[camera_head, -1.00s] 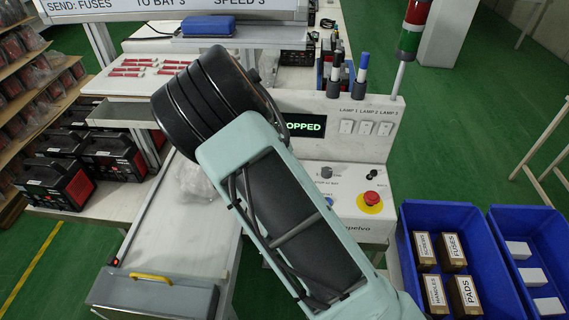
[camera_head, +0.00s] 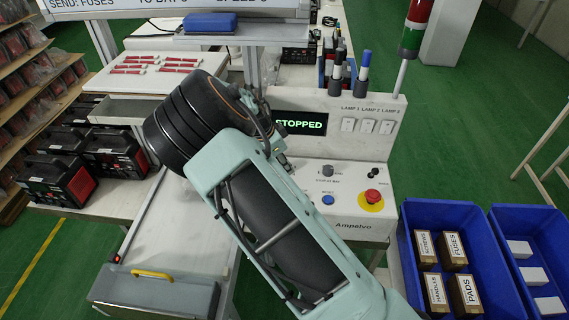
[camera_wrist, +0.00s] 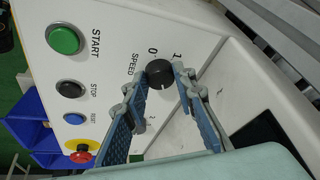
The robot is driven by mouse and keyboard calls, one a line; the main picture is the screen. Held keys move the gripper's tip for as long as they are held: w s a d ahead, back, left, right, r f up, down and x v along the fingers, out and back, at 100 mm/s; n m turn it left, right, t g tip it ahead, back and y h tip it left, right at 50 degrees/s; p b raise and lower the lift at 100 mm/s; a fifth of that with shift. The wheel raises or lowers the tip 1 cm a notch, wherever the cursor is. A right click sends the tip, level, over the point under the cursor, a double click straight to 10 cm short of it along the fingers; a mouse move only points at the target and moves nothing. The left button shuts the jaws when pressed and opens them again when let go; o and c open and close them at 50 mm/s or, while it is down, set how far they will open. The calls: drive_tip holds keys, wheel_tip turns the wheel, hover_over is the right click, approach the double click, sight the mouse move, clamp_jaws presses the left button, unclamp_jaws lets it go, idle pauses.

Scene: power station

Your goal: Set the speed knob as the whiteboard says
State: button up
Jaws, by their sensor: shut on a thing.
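The black speed knob (camera_wrist: 160,74) sits on the white panel in the wrist view, beside the word SPEED and the marks 0 and 1. My gripper (camera_wrist: 163,74) has its two blue-grey fingers on either side of the knob, shut on it. The knob's pointer direction is hard to tell. In the head view my arm hides the gripper and knob. The whiteboard (camera_head: 180,13) is cut off at the top of the head view; its lower line reads SEND: FUSES, and the parts about bay and speed are cropped.
The green START button (camera_wrist: 63,40), black STOP button (camera_wrist: 70,89), blue RESET button (camera_wrist: 73,118) and red emergency button (camera_wrist: 80,153) are on the panel. The display (camera_head: 300,124) reads STOPPED. Blue bins (camera_head: 405,250) with boxes stand at the right.

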drive_tip(key=o, duration=1.1)
drive_tip(key=shift+o, duration=0.2)
